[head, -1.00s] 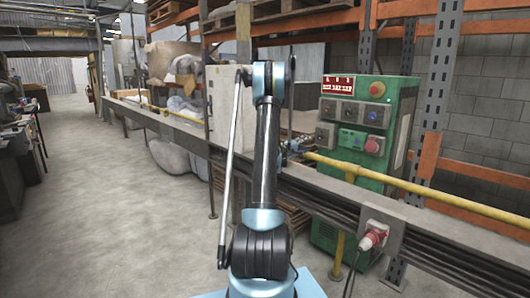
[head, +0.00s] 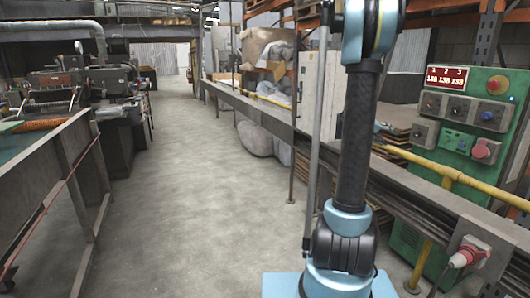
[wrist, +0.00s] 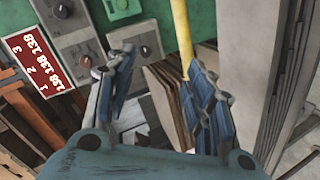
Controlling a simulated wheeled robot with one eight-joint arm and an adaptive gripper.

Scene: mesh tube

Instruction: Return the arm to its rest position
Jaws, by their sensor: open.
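My arm (head: 352,150) stands upright in the head view, right of the middle, with its top cut off by the upper edge. My gripper (wrist: 165,78) shows in the wrist view with its two blue-grey fingers spread apart. Nothing is between the fingers. Behind them are a yellow pipe (wrist: 182,30), brown boards and part of a green control panel, all apart from the fingers as far as I can tell.
The green control panel (head: 470,115) with knobs and a red display stands at the right. A metal rail (head: 262,112) and a yellow pipe (head: 440,170) run beside the arm. A workbench frame (head: 75,165) and machines are at the left. The grey floor aisle (head: 190,200) between is clear.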

